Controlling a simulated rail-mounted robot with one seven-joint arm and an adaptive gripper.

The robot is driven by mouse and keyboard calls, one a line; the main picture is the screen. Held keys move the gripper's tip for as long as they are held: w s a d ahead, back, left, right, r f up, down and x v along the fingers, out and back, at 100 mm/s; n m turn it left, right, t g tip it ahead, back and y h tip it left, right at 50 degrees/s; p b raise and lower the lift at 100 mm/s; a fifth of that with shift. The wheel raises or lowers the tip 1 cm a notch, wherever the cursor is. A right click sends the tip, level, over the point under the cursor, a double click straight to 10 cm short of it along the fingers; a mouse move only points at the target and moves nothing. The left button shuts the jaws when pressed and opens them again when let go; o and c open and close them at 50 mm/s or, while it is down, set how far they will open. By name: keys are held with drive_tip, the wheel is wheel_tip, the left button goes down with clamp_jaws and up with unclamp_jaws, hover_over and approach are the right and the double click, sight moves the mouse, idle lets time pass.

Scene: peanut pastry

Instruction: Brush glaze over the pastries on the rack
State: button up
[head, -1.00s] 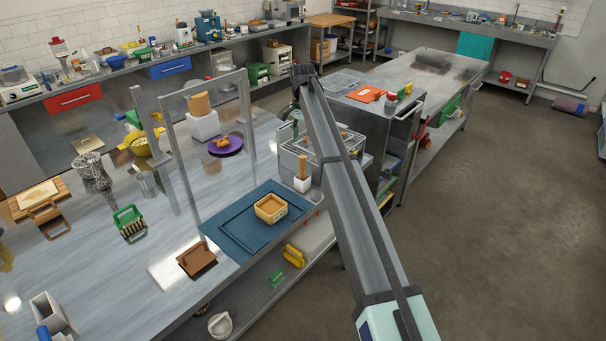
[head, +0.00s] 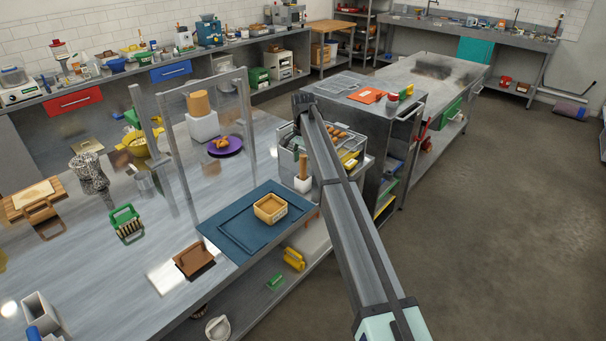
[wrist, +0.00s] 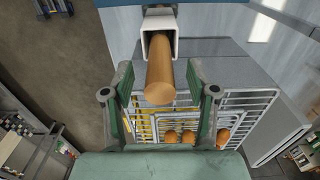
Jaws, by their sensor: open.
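In the wrist view my gripper (wrist: 158,82) is open. Its two green-grey fingers are apart, with a round wooden handle (wrist: 160,78) showing between them. I cannot tell whether either finger touches it. The handle sticks out of a white square holder (wrist: 146,36). In the head view the handle (head: 303,166) stands upright in the white holder (head: 303,184) at the table's right end. Brown pastries (wrist: 189,137) lie on a wire rack (wrist: 262,101); the pastries also show in the head view (head: 338,131) beside my arm, which hides my gripper there.
A tan tub (head: 270,209) sits on a blue mat (head: 228,234). A clear framed screen (head: 250,115) stands behind it. A purple plate (head: 236,150) holds a small pastry. A steel cabinet (head: 392,160) stands right of my arm.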

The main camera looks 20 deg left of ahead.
clamp_jaws()
drive_tip(key=shift+r, duration=0.15)
drive_tip(key=shift+r+p, duration=1.3)
drive_tip(key=shift+r, duration=1.6)
